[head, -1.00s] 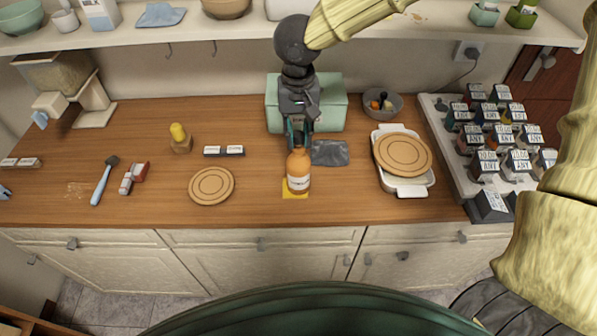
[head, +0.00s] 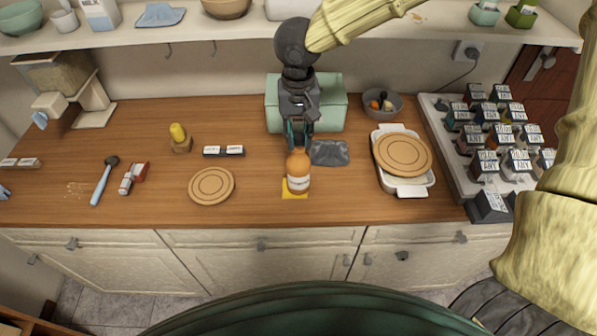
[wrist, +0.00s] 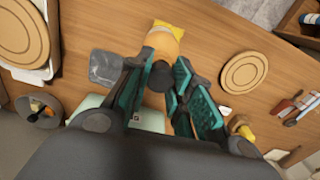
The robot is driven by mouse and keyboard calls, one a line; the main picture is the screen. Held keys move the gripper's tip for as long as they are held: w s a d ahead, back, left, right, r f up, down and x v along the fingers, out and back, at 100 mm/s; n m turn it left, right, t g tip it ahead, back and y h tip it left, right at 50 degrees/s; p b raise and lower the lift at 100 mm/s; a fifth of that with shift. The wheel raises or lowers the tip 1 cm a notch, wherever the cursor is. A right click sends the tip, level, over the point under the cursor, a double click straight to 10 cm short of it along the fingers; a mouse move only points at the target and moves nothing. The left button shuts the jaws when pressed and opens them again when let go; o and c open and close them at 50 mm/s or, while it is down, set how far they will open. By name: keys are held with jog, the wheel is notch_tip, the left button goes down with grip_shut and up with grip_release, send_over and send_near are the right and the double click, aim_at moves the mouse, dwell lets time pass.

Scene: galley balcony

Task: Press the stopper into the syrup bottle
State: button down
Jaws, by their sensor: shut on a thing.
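The syrup bottle (head: 298,181) is amber-orange with a white label. It stands upright on a yellow mat (head: 290,195) near the counter's front edge. My gripper (head: 298,143) points down just behind and above the bottle's top in the head view. In the wrist view my gripper (wrist: 155,88) is shut on a dark, round-ended stopper (wrist: 161,76). The stopper lies in line with the orange bottle (wrist: 165,44) beyond it. Whether the stopper touches the bottle's mouth is hidden.
A grey cloth (head: 329,153) lies right of the bottle, and a mint-green box (head: 335,112) stands behind my gripper. A round wooden board (head: 212,186) lies to the left. A white dish (head: 411,188) with a wooden lid stands to the right.

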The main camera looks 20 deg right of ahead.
aim_at(299, 135)
jog(key=shift+f, duration=0.15)
jog(key=c, duration=1.2)
grip_release()
notch_tip(299, 135, up, 12)
